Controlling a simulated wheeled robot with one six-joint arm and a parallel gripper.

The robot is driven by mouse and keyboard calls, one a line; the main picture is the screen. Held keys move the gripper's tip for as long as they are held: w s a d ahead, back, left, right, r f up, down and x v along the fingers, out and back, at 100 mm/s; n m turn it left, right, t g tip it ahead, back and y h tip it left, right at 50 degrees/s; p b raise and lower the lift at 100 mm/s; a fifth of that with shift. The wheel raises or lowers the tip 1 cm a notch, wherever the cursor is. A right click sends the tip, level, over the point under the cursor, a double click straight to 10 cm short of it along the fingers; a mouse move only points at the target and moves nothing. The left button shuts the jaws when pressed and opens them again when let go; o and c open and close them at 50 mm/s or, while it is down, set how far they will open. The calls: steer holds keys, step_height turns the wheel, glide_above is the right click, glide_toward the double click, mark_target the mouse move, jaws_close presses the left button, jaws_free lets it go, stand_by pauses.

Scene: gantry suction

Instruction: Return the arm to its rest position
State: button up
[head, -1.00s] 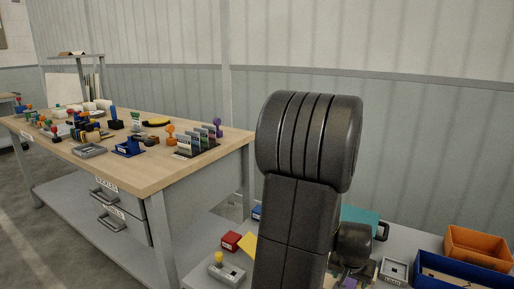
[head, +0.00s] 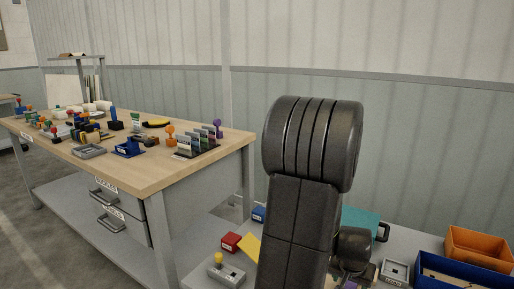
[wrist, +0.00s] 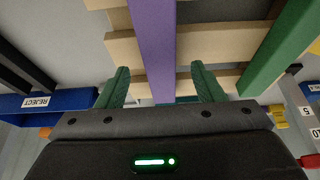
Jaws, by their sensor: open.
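My arm (head: 300,215) stands upright in the middle of the head view and hides part of the low bench behind it. My gripper (wrist: 162,88) shows in the wrist view with its two green fingers wide apart. A purple bar (wrist: 153,40) runs between the fingers in the picture, with clear gaps on both sides. I see no finger touching it. Wooden slats (wrist: 205,43) cross behind the bar, and a green bar (wrist: 280,45) lies to the right. The gripper is hidden in the head view.
A wooden workbench (head: 170,172) with many small items stands at the left. The low bench carries a red box (head: 231,241), a teal object (head: 360,220), an orange bin (head: 478,250) and a blue bin (head: 440,270). A blue bin labelled REJECT (wrist: 70,99) shows in the wrist view.

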mark_target(349, 287)
steer(key=b+x, duration=0.1)
steer(key=x, duration=0.2)
steer(key=shift+f, duration=0.4)
step_height(349, 287, up, 2)
steer(key=shift+w+d+r+p, duration=0.1)
steer(key=shift+r+p, duration=0.15)
steer(key=shift+p, duration=0.95)
steer(key=shift+r+p, duration=0.2)
steer(key=shift+p, duration=0.2)
step_height(349, 287, up, 5)
steer(key=p, duration=0.5)
steer(key=shift+r, duration=0.15)
